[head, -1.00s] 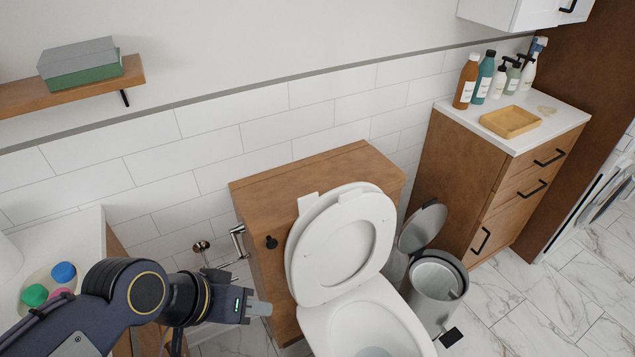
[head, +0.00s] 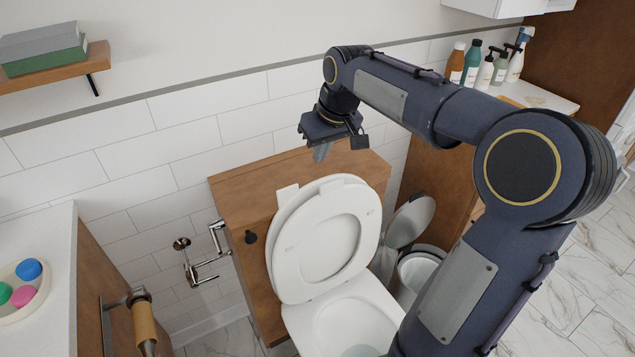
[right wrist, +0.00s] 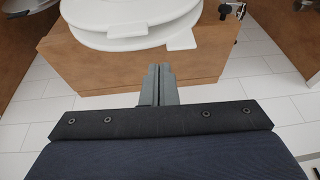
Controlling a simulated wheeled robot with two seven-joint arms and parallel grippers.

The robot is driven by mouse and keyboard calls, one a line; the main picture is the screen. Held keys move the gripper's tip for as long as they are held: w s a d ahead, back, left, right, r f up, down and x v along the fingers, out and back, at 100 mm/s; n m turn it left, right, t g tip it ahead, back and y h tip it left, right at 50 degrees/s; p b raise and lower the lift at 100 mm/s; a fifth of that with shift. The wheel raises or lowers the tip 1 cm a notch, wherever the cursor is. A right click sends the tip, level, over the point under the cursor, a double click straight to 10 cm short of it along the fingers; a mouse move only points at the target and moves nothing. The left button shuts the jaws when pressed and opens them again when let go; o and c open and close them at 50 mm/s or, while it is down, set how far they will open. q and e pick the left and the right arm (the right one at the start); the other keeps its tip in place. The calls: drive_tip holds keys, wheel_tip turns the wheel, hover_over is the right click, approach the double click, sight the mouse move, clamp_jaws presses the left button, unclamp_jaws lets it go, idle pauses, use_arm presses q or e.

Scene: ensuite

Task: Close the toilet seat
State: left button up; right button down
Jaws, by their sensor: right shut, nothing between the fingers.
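The white toilet seat (head: 284,252) and its lid (head: 285,205) stand raised, leaning back against the wooden cistern box (head: 235,196). The open toilet bowl (head: 362,318) shows below them. My right gripper (head: 321,153) is shut and empty, above the back of the cistern box, behind and above the top of the raised lid. In the right wrist view, the shut fingers (right wrist: 157,84) point toward the cistern box (right wrist: 210,70), with the raised lid and seat (right wrist: 130,40) beyond at the top. They look apart from the seat. My left gripper is not in view.
My right arm crosses the right side of the head view. An open bin (head: 413,278) stands right of the toilet. A wooden cabinet with bottles (head: 472,62) is at the back right. A paper holder (head: 205,255) is on the left wall, near a counter (head: 45,235).

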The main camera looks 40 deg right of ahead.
drive_tip(key=shift+h, duration=0.3)
drive_tip(key=w+d+f, duration=0.1)
drive_tip(key=w+f, duration=0.1)
drive_tip(key=f, duration=0.1)
drive_tip(key=w+d+f, duration=0.1)
drive_tip(key=w+f, duration=0.1)
drive_tip(key=f, duration=0.2)
drive_tip(key=w+d+f+b, duration=0.1)
drive_tip(key=w+f, duration=0.2)
drive_tip(key=shift+w+d+f, duration=0.1)
drive_tip(key=shift+d+f, duration=0.3)
drive_tip(key=shift+s+f, duration=0.2)
drive_tip(key=shift+s, duration=0.05)
drive_tip(key=s, duration=0.3)
drive_tip(key=shift+s+a+r, duration=0.1)
drive_tip(key=shift+s+a, duration=0.05)
